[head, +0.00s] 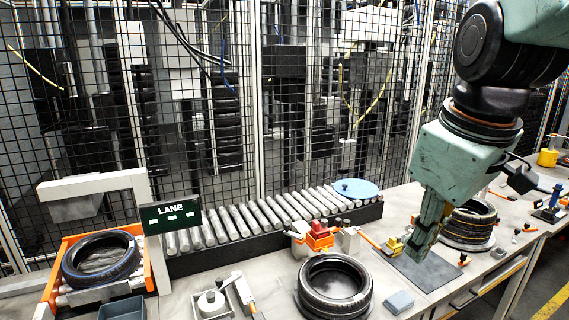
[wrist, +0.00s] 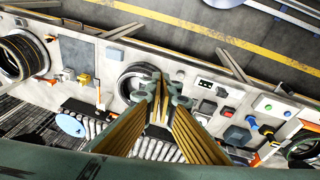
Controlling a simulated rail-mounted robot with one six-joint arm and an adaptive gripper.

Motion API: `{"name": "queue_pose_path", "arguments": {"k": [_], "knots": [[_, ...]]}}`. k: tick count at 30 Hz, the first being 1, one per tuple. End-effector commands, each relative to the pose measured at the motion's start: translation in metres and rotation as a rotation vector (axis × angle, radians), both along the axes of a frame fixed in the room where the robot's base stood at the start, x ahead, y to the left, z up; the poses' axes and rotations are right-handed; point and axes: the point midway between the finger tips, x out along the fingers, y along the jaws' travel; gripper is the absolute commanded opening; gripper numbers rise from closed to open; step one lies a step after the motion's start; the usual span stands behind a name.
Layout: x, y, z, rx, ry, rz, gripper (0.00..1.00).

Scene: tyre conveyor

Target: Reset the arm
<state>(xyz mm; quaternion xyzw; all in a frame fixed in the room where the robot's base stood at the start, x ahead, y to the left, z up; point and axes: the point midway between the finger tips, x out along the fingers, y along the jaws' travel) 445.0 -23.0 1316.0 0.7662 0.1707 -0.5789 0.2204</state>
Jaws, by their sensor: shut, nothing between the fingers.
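My gripper (head: 418,252) points down above the right half of the bench in the head view, over a dark grey mat (head: 428,272). Its fingers are together with nothing between them. In the wrist view the closed fingers (wrist: 160,88) are in the middle, in front of a tyre stack (wrist: 132,80). That black tyre stack (head: 334,288) stands on the bench at the front middle in the head view, left of my gripper and apart from it. Another tyre stack (head: 470,222) stands right behind my gripper, partly hidden by it.
A tyre (head: 100,257) lies at the left end by the orange frame (head: 52,290). A roller conveyor (head: 262,220) runs along the back, with a LANE sign (head: 171,214) and a blue disc (head: 355,188). A wire fence (head: 250,110) stands behind. Small tools and boxes lie across the bench.

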Motion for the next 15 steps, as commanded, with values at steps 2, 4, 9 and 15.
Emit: {"name": "queue_pose_path", "arguments": {"k": [2, 4, 9, 15], "knots": [[-0.014, 0.003, 0.002, 0.01, -0.007, -0.039, 0.0], [-0.027, 0.005, 0.002, 0.02, -0.012, -0.076, 0.0], [-0.056, 0.011, 0.002, 0.045, -0.022, -0.164, 0.0], [-0.09, 0.015, 0.001, 0.076, -0.035, -0.269, 0.0]]}}
